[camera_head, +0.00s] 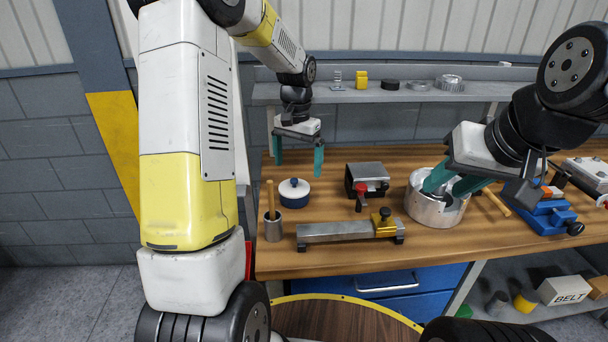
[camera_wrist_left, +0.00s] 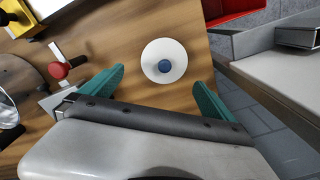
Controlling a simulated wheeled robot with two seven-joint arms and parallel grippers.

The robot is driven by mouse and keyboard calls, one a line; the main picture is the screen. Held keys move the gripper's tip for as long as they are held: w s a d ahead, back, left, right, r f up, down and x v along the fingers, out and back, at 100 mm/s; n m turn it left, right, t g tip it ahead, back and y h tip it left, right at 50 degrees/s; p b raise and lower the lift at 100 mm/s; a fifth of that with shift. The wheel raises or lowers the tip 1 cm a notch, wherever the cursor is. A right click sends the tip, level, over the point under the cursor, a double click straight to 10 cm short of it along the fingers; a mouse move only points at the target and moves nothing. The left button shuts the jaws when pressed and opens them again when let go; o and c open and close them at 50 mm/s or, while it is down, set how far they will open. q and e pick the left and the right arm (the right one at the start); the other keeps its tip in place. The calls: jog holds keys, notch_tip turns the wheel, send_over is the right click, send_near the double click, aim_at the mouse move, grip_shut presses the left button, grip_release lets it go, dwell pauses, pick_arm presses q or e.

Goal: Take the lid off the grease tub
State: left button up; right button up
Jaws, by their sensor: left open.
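The grease tub (camera_head: 295,201) is a small dark blue tub standing on the bench. Its white lid (camera_head: 294,187) sits on top with a dark blue knob in the middle. My left gripper (camera_head: 298,171) hangs fingers down above and slightly behind the tub, open and empty. In the left wrist view the round white lid (camera_wrist_left: 151,54) and its blue knob (camera_wrist_left: 165,66) lie ahead of the spread green fingers (camera_wrist_left: 160,82), not touched by them. My right gripper (camera_head: 453,185) is at the silver metal housing at the right, its fingertips at the opening; its grip is unclear.
A cup with a wooden-handled tool (camera_head: 273,229) stands in front of the tub. A metal bar fixture with a yellow block (camera_head: 340,233) and a grey block with a red clamp (camera_head: 367,175) are to its right. The silver housing (camera_head: 432,212) and a blue vise (camera_head: 548,216) are farther right.

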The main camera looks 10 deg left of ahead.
aim_at(295, 179)
pick_arm(q)
jog(key=f, duration=0.5)
jog(key=shift+s+a+f, duration=0.15)
jog(key=shift+a+f, duration=0.15)
jog(key=shift+a, duration=0.1)
jog(key=c, duration=1.3)
jog(key=shift+r, duration=0.1)
